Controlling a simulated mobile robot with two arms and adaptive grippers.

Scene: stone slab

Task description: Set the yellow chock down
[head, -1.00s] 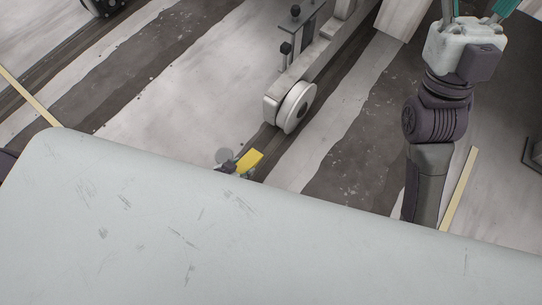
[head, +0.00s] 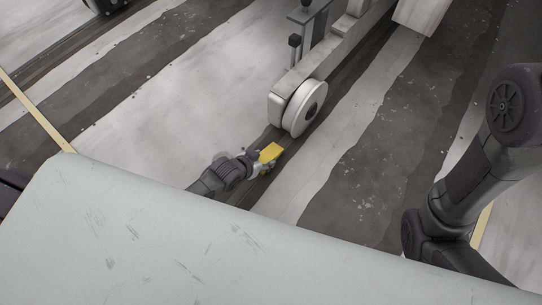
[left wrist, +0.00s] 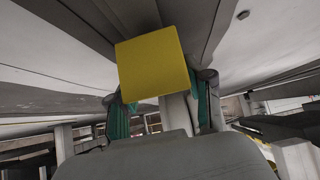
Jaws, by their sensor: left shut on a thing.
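The yellow chock (head: 270,152) is a small block in the middle of the head view, just below and left of a white wheel (head: 300,113), with a gap between them. My left gripper (head: 264,161) is shut on it. In the left wrist view the yellow chock (left wrist: 152,62) shows a square face ahead of the green fingers of my left gripper (left wrist: 160,108). Whether its underside touches the floor cannot be told. My right arm shows at the right, but its gripper is out of view.
The wheel belongs to a grey-white wheeled frame (head: 338,55) that reaches up to the top edge. The floor has dark and pale bands, with bare floor (head: 190,90) to the left. A large pale panel (head: 130,240) fills the lower left and hides part of my left arm.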

